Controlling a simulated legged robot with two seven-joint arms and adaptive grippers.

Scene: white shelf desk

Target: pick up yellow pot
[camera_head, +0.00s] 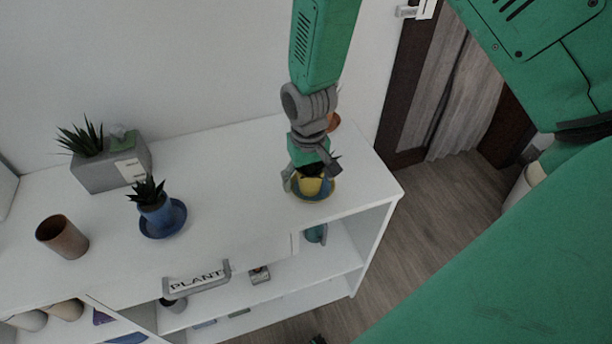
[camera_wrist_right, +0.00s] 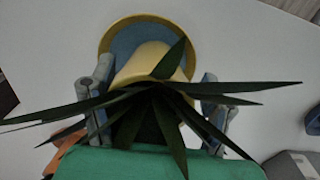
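The yellow pot (camera_head: 311,187) holds a dark spiky plant and stands at the right end of the white shelf top. It is on a blue saucer with a yellow rim (camera_wrist_right: 118,36). My right gripper (camera_head: 311,178) reaches down over the plant with its fingers spread on either side of the pot. In the wrist view the pot (camera_wrist_right: 150,62) lies between the two fingers of the right gripper (camera_wrist_right: 155,92), with small gaps showing at both sides. My left gripper is not in view.
A blue pot (camera_head: 157,212) on a blue saucer, a brown cup (camera_head: 63,238) and a grey planter box (camera_head: 110,170) stand left on the shelf top (camera_head: 235,190). A terracotta item (camera_head: 333,122) is behind my right gripper. A "PLANT" label (camera_head: 196,280) is on the front.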

